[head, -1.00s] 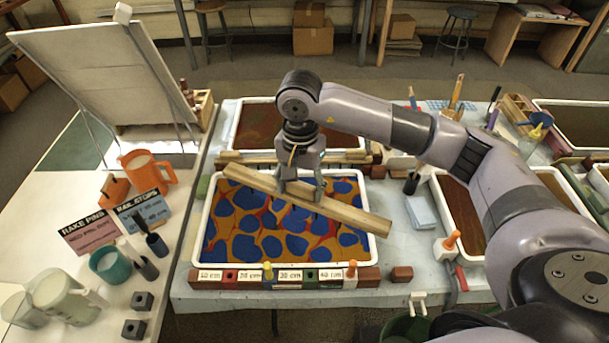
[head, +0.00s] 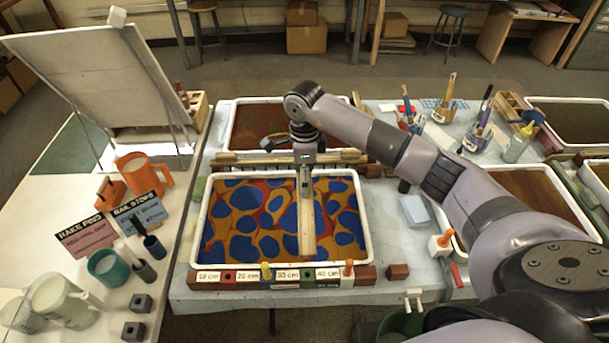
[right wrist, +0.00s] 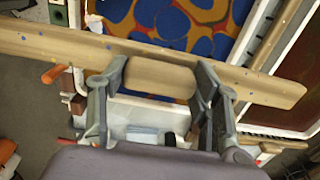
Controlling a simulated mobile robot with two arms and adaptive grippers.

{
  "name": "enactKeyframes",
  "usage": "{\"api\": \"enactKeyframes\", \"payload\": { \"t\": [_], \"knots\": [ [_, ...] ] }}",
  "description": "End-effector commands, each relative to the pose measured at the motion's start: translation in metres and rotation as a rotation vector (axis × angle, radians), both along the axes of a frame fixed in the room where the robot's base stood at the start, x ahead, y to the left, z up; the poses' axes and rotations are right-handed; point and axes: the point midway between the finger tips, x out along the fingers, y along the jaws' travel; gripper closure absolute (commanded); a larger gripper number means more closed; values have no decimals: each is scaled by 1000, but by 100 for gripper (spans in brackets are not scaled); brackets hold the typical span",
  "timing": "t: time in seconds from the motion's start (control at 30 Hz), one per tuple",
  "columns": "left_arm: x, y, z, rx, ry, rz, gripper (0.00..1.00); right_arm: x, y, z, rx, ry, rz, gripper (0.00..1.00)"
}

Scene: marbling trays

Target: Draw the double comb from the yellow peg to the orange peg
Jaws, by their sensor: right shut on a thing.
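The double comb (head: 308,225) is a long pale wooden bar. My right gripper (head: 305,178) is shut on it near its middle; the right wrist view shows the two fingers (right wrist: 160,88) on either side of the bar (right wrist: 265,85). The bar runs front to back over the marbling tray (head: 197,225), its near end close to the front rim. Whether its teeth touch the bath is hidden. The yellow peg (head: 266,271) and the orange peg (head: 348,268) stand on the tray's front rail, the bar's near end between them left to right. My left gripper is out of view.
The front rail (head: 307,275) has coloured blocks and distance labels. A dark red block (head: 397,271) lies to its right. A white block with an orange top (head: 441,242) stands further right. Another tray (head: 235,130) lies behind. Cups and signs fill the left table.

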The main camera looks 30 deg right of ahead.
Motion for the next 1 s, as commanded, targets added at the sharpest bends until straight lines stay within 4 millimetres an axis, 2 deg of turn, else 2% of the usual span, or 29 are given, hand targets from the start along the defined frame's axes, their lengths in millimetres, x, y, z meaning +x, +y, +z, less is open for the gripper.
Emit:
{"api": "enactKeyframes", "payload": {
  "t": [0.27, 1.0],
  "knots": [
    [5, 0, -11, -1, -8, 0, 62, 0, 0, -11, 0, 1, 1, 64],
    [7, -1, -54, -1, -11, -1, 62, 0, 0, -62, 0, 1, 1, 64]
  ]
}}
